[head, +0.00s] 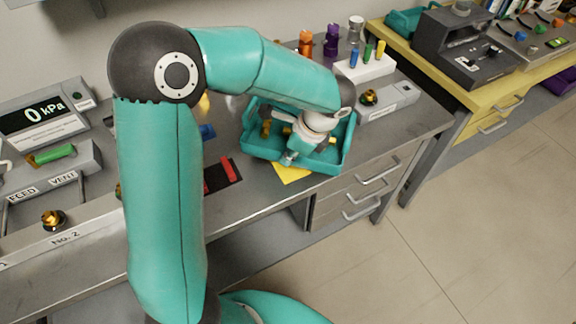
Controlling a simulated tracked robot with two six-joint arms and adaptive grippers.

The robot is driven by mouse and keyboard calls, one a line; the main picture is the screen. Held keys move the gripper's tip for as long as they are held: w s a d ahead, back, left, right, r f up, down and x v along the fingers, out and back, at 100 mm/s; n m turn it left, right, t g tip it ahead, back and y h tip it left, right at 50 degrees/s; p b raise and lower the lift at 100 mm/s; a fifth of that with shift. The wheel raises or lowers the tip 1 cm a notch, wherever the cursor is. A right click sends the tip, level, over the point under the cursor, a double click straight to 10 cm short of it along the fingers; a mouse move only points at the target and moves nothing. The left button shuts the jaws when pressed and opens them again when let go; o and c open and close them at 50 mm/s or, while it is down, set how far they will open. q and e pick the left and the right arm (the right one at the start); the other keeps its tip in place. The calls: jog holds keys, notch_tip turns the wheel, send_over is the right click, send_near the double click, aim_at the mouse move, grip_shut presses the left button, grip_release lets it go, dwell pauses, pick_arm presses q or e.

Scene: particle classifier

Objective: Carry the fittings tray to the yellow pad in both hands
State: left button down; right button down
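The teal fittings tray (262,157) is on the grey workbench, with several brass-coloured fittings visible inside. A yellow pad (292,174) shows at the tray's near edge; the rest of it is hidden by the tray. I cannot tell whether the tray rests fully on it. My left gripper (291,158) is over the tray's near side, pointing down. My arm and wrist cover part of the tray's middle and far side. Whether its fingers are closed on the near wall is too small to tell. My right gripper is not in view.
A white block with coloured pegs (365,70) and a grey fixture (390,102) stand behind and right of the tray. A red-handled part (229,171) lies to its left. The bench's near edge is close to the tray.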

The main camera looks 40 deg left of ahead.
pick_arm(q)
jog(key=shift+f, duration=2.1)
jog(key=c, duration=1.3)
grip_release()
jog(key=shift+f, duration=0.1)
jog(key=v, duration=1.2)
